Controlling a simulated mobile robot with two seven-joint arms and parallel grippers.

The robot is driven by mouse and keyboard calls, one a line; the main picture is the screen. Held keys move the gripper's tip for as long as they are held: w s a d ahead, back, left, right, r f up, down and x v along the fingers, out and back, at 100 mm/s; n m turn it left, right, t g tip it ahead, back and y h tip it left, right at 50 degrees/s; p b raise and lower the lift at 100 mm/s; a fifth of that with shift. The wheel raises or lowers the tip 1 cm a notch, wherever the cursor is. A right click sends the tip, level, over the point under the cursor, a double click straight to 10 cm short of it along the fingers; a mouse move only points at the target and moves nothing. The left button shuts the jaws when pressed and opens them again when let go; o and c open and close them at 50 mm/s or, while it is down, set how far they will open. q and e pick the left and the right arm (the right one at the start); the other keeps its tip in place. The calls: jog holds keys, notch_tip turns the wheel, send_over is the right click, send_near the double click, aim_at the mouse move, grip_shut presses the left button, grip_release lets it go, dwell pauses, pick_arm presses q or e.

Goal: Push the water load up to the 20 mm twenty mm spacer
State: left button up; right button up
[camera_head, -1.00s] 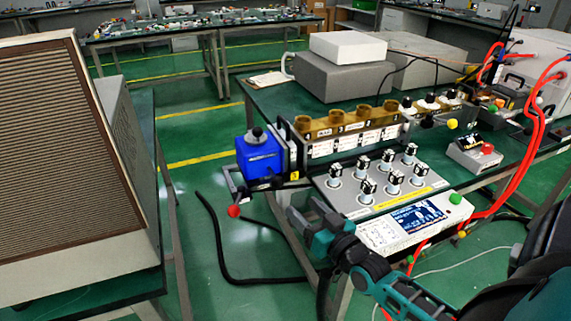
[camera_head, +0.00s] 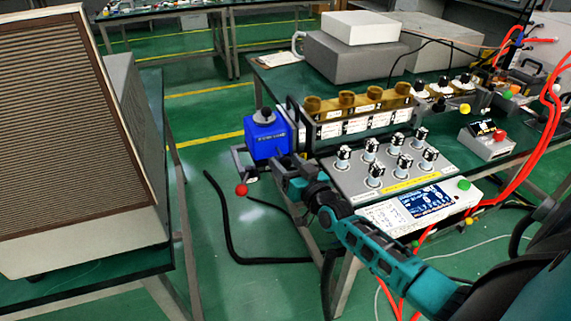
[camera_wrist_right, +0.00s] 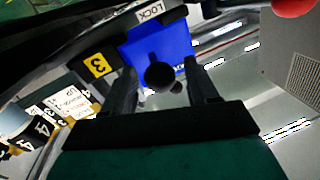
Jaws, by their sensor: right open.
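The water load, a blue block (camera_head: 266,140) with a dark knob on top, sits at the left end of the brass-topped waveguide row. In the right wrist view the blue block (camera_wrist_right: 180,45) lies just past my fingertips. My right gripper (camera_head: 279,166) is at the block's lower front, and its open fingers (camera_wrist_right: 163,88) stand on either side of a dark round knob (camera_wrist_right: 158,76). I cannot tell whether they touch it. I cannot make out the 20 mm spacer for certain. My left gripper is out of view.
A lever with a red ball (camera_head: 241,190) hangs below the blue block. A panel of several knobs (camera_head: 350,186) and a display unit (camera_head: 425,203) lie right of my gripper. A yellow label marked 3 (camera_wrist_right: 98,65) is beside the block. Red hoses (camera_head: 527,136) run at right.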

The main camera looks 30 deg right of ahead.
jog(key=shift+w, duration=0.55)
jog(key=shift+c, duration=0.4)
grip_shut()
